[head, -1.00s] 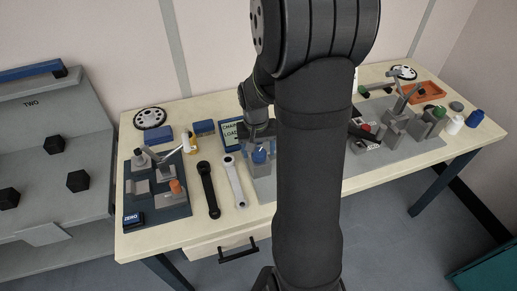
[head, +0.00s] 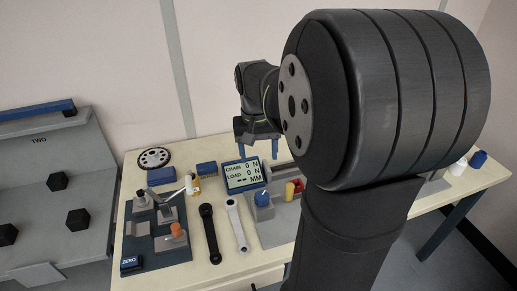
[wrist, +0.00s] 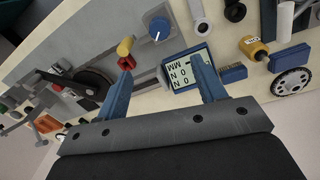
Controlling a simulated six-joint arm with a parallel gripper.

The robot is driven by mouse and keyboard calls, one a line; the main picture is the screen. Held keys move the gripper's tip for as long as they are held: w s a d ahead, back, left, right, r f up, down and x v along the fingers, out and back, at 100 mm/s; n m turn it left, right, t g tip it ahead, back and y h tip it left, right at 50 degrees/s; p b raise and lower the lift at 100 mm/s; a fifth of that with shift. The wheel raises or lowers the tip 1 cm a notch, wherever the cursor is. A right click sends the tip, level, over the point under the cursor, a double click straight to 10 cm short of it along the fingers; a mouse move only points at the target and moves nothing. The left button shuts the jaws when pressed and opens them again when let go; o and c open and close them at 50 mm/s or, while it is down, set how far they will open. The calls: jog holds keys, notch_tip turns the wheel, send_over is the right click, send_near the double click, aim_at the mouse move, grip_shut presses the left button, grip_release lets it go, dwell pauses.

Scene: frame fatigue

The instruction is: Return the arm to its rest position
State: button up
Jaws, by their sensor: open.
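My gripper (head: 257,149) is raised above the back of the workbench, near the display box (head: 243,175) that reads CHAIN 0 N and LOAD 0 N. Its two blue fingers are apart with nothing between them. In the wrist view my gripper (wrist: 163,88) is also open and empty, with the display (wrist: 188,72) seen beyond the fingers. My arm's dark links fill the right half of the head view and hide the middle and right of the bench.
The bench (head: 180,274) holds a blue knob (head: 262,198), a red and yellow part (head: 293,189), a black crank arm (head: 209,232), a silver one (head: 237,224) and a chainring (head: 154,158). A grey stand marked TWO (head: 95,200) is at left. The air above the bench's left is free.

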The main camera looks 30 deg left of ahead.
aim_at(262, 195)
jog(key=shift+r, duration=0.5)
jog(key=f, duration=1.7)
jog(key=shift+w+d+f, duration=0.25)
jog(key=shift+d, duration=0.1)
